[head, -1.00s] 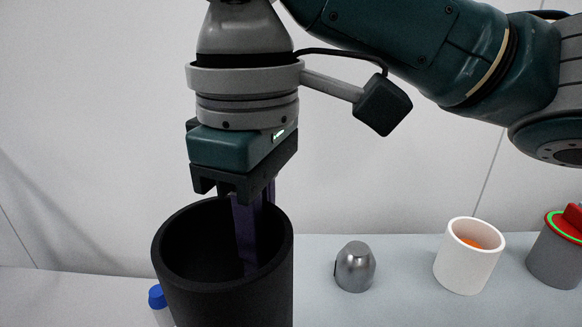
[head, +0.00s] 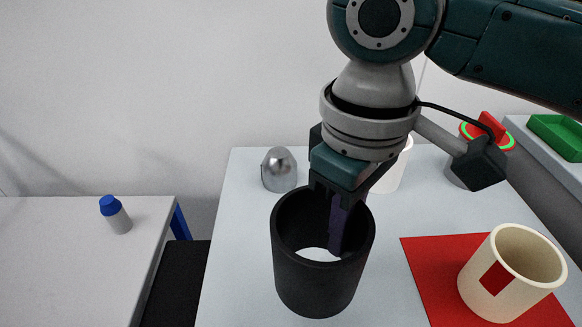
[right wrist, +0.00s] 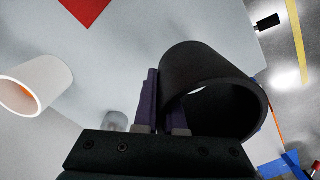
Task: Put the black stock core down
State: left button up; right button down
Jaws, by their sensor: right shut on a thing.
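The black stock core (head: 310,285) is a wide, open-ended dark tube, upright with a slight tilt in the head view. My right gripper (head: 340,243) is shut on its wall, with a purple finger showing inside the tube. In the right wrist view the core (right wrist: 225,90) shows with its wall at the purple fingers (right wrist: 163,112). The core is over the near left part of the grey table (head: 232,225); I cannot tell whether its base touches. My left gripper is not in view.
A red mat (head: 415,270) bears a cream core (head: 530,285) with a red square. Behind stand a silver domed piece (head: 279,172), a white tube (head: 395,170) and a red knob (head: 491,125). A green tray (head: 556,136) is far right. A blue-capped bottle (head: 115,214) is on the left table.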

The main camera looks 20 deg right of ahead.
notch_tip(320, 180, down, 8)
jog(key=b, duration=0.2)
jog(key=shift+f+b, duration=0.25)
jog(key=shift+b, duration=0.05)
jog(key=c, duration=1.4)
grip_release()
jog(key=shift+f, duration=0.1)
jog(key=o, duration=0.4)
